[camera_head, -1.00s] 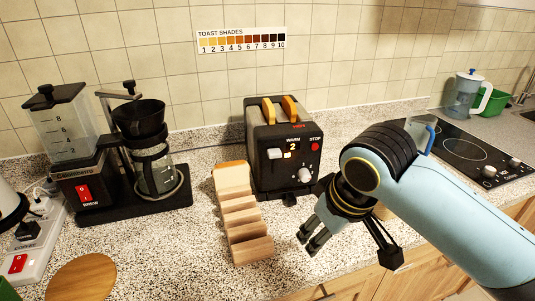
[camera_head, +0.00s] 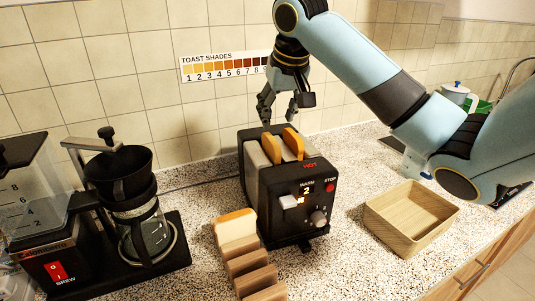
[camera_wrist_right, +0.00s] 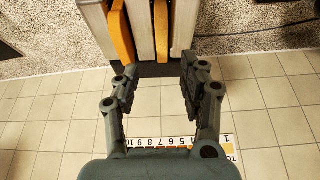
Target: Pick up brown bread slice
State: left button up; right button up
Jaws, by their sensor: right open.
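Two orange-brown bread slices, a left one (camera_head: 271,149) and a right one (camera_head: 293,142), stand upright in the slots of the black and grey toaster (camera_head: 280,192). Their tops stick out. They also show in the right wrist view, one (camera_wrist_right: 121,32) tilted and one (camera_wrist_right: 161,30) straighter. My right gripper (camera_head: 281,114) is open and empty just above the back end of the toaster. In the wrist view its fingers (camera_wrist_right: 160,72) spread beyond the slot ends, apart from the slices. A paler slice (camera_head: 235,228) with a brown crust stands in the wooden rack (camera_head: 251,265). My left gripper is not in view.
A coffee maker (camera_head: 135,205) stands at the left. An empty wooden box (camera_head: 408,217) sits right of the toaster. The tiled wall with a toast shades chart (camera_head: 222,66) is close behind the toaster. Red "HOT" lettering shows on the toaster.

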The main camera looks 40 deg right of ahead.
aim_at(271, 138)
jog(key=shift+x, duration=1.05)
jog(key=p+x, duration=0.2)
jog(key=x, duration=0.2)
jog(key=shift+w+f, duration=0.15)
jog(key=shift+w, duration=0.05)
jog(key=shift+w+f, duration=0.15)
jog(key=shift+f, duration=0.2)
jog(key=shift+w+f, duration=0.1)
jog(key=shift+c, duration=1.3)
jog(key=c, duration=0.5)
grip_shut()
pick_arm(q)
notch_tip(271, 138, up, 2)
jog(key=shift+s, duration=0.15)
